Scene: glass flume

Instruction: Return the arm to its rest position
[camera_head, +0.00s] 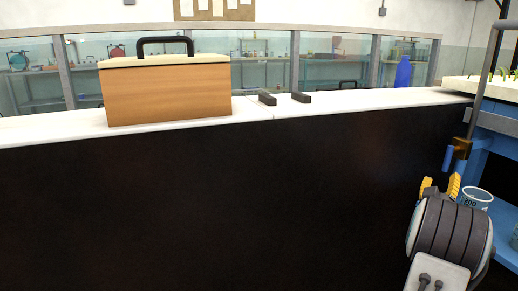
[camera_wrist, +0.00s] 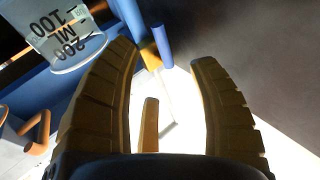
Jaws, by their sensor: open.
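My gripper (camera_head: 441,187) is at the lower right in the head view, in front of the dark counter side and left of the blue frame. In the wrist view my gripper (camera_wrist: 165,75) shows its yellow fingers spread apart with nothing between them. A clear beaker with dark volume marks (camera_wrist: 68,35) is at the upper left of the wrist view, beside the left finger and apart from the gap. The beaker also shows in the head view (camera_head: 475,198), just right of my gripper, on a blue shelf.
A blue handle on a brass fitting (camera_head: 455,153) sits close above my gripper. The blue bench (camera_head: 496,160) is at the right. A wooden box with a black handle (camera_head: 165,92) and two dark blocks (camera_head: 284,98) stand on the white counter top (camera_head: 350,101). A blue bottle (camera_head: 403,74) stands behind.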

